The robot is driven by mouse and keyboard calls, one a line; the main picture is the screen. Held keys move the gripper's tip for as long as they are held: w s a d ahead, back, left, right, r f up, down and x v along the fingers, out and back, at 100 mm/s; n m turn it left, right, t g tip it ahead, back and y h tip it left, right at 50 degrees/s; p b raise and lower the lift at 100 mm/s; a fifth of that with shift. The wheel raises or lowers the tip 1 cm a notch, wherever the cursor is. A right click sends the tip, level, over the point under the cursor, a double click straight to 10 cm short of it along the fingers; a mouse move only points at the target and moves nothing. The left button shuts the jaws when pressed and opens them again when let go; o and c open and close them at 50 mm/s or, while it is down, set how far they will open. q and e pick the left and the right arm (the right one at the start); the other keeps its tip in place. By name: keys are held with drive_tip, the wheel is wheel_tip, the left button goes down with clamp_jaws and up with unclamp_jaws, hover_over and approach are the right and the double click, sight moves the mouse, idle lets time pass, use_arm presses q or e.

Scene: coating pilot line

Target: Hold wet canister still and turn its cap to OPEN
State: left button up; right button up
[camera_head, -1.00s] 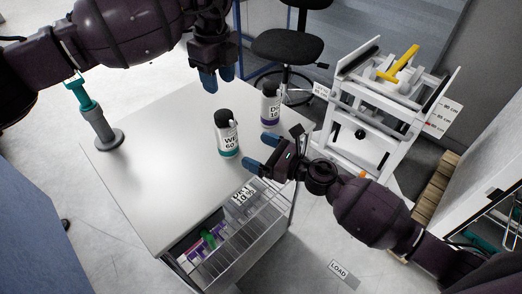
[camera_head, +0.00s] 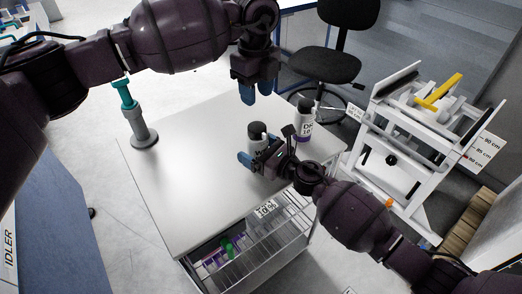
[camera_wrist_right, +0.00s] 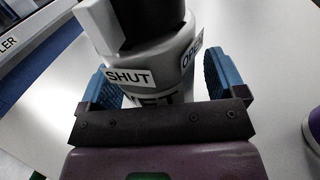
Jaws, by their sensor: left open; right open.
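The wet canister (camera_head: 256,144) stands upright on the white table top, with a black cap (camera_head: 257,128). In the right wrist view the canister (camera_wrist_right: 165,60) is grey-white with a SHUT label (camera_wrist_right: 130,77) and an OPEN label (camera_wrist_right: 191,54). The cap's white tab (camera_wrist_right: 98,22) sits on the SHUT side. My right gripper (camera_head: 262,152) is open, with its blue fingers on either side of the canister; whether they touch it I cannot tell. My left gripper (camera_head: 256,94) is open, empty and pointing down, above and behind the canister.
A second canister (camera_head: 304,122) with a black cap and purple band stands close by on the right. A teal-topped post (camera_head: 140,125) stands at the table's left. An open wire drawer (camera_head: 262,243) juts out in front. The table top's left and middle are clear.

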drive_tip(key=c, duration=1.2)
